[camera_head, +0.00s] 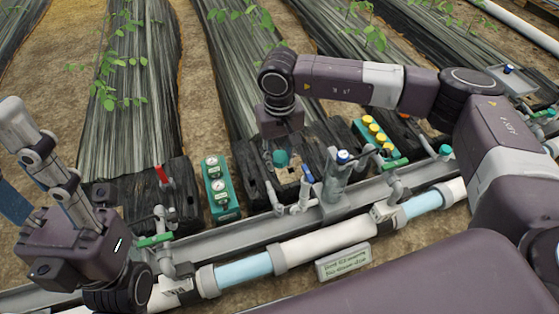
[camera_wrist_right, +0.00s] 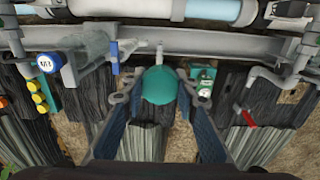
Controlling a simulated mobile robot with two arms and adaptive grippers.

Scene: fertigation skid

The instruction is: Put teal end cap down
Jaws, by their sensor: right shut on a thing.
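The teal end cap (camera_wrist_right: 158,86) is round and sits between the fingertips of my right gripper (camera_wrist_right: 150,98) in the right wrist view. The gripper is shut on it. In the head view the cap (camera_head: 280,158) shows below my right wrist, in front of the dark mulch and behind the grey rail. My right gripper's fingers (camera_head: 285,168) are partly hard to make out there. Whether the cap touches anything below cannot be told. My left gripper (camera_head: 35,150) is at the left edge of the head view, far from the cap; its fingertips are not clear.
A grey channel rail (camera_head: 250,244) with pipes, valves and a clear filter housing (camera_head: 338,180) runs along the skid. A teal gauge block (camera_head: 217,188) stands left of the cap. A yellow-capped teal block (camera_head: 378,138) is at right. A sign (camera_head: 343,262) is in front.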

